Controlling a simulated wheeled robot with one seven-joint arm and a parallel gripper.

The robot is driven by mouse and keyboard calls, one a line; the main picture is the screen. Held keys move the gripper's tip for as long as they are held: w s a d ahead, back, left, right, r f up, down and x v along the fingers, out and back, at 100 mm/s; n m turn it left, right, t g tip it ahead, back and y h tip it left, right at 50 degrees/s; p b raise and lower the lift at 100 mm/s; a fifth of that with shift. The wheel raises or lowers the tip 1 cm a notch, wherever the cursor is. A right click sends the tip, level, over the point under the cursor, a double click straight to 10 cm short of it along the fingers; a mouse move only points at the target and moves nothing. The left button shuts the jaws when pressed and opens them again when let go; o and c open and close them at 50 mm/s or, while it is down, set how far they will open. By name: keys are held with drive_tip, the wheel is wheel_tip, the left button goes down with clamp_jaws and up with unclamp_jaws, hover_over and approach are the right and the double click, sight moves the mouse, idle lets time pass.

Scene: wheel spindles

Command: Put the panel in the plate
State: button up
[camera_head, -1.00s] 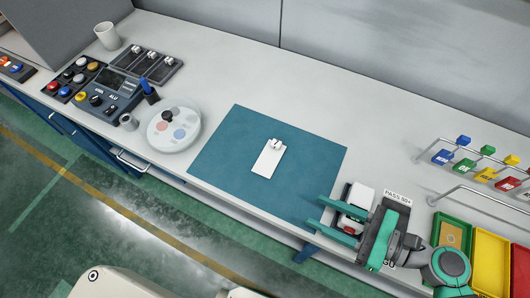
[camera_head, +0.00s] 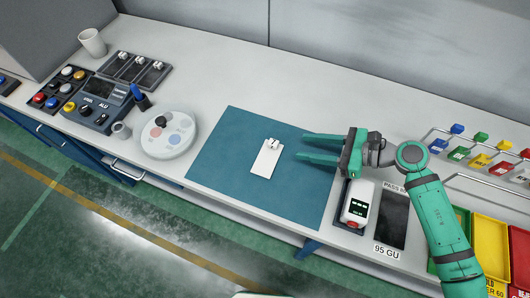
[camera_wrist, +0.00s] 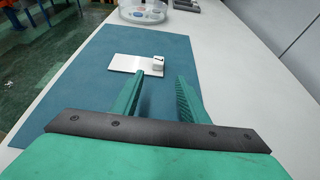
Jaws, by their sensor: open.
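The white panel (camera_head: 267,160) lies flat on the blue mat (camera_head: 225,140), with a small white block-like part at its far end. It also shows in the wrist view (camera_wrist: 130,64), just beyond my fingertips. A round white plate (camera_head: 165,152) with coloured circles stands left of the mat; its near part shows at the top of the wrist view (camera_wrist: 142,18). My gripper (camera_head: 301,147) is open and empty at the right side of the mat, fingers pointing left toward the panel. In the wrist view the gap between the fingers (camera_wrist: 160,75) is empty.
A handheld meter (camera_head: 356,205) and a dark pad (camera_head: 392,220) are below my arm. Coloured bins (camera_head: 490,245) and a rack of coloured tags stand at the right. A button console (camera_head: 98,103), mug (camera_head: 92,42) and black tray (camera_head: 132,70) are at the left.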

sight(274, 142)
drive_tip(key=x, duration=0.4)
drive_tip(key=shift+a, duration=0.15)
drive_tip(key=x, duration=0.2)
drive_tip(key=r+x, duration=0.1)
drive_tip(key=x, duration=0.1)
drive_tip(key=shift+s+a, duration=0.1)
drive_tip(key=shift+a, duration=0.1)
drive_tip(key=shift+w+a+f, duration=0.2)
drive_tip(key=shift+a+f, duration=0.05)
drive_tip(key=shift+a, duration=0.2)
clamp_jaws()
